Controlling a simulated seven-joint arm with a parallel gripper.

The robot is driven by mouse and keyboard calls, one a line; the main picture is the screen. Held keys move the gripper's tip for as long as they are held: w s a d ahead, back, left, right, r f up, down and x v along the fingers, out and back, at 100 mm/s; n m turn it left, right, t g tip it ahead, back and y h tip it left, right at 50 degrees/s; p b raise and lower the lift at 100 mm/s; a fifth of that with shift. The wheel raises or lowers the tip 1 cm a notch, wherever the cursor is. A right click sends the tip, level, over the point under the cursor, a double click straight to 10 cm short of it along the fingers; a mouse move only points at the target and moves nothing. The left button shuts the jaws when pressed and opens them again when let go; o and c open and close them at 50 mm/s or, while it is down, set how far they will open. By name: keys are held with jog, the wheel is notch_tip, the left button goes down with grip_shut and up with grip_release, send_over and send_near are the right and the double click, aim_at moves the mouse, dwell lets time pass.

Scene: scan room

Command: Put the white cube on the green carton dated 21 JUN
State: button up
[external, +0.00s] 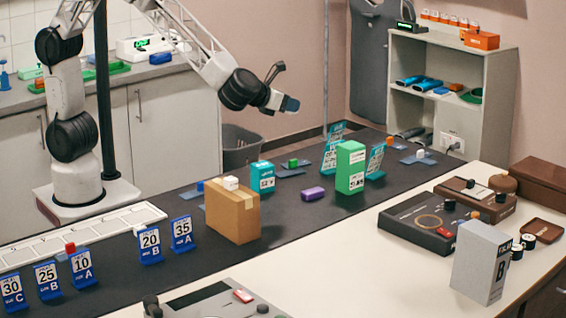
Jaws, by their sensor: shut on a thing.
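A small white cube (230,183) sits on top of a brown cardboard box (232,213) on the dark mat. A tall green carton (350,168) stands upright to the right of it, with a printed white label too small to read for a date. A shorter teal carton (262,177) stands just behind the brown box. My gripper (288,103) is high above the mat, up and left of the green carton and well apart from both. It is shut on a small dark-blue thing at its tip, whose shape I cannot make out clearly.
Blue number signs (150,245) stand along the left of the mat. A purple block (313,194) lies between the cartons. Teal printed panels (375,160) stand near the green carton. The front middle of the mat (300,235) is clear.

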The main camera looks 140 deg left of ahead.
jog(key=s+a+f+n+g, duration=0.1)
jog(key=s+a+f, duration=0.1)
jog(key=a+f, duration=0.3)
jog(key=shift+s+a+f+n+g, duration=0.3)
jog(key=shift+s+a+f+g, duration=0.05)
jog(key=shift+s+a+g, duration=0.1)
jog(key=shift+w, duration=0.15)
send_over(349, 146)
jog(key=shift+a+f, duration=0.15)
jog(key=shift+f, duration=0.6)
dwell(0.4)
jog(key=shift+f, duration=1.75)
jog(key=shift+f, duration=0.15)
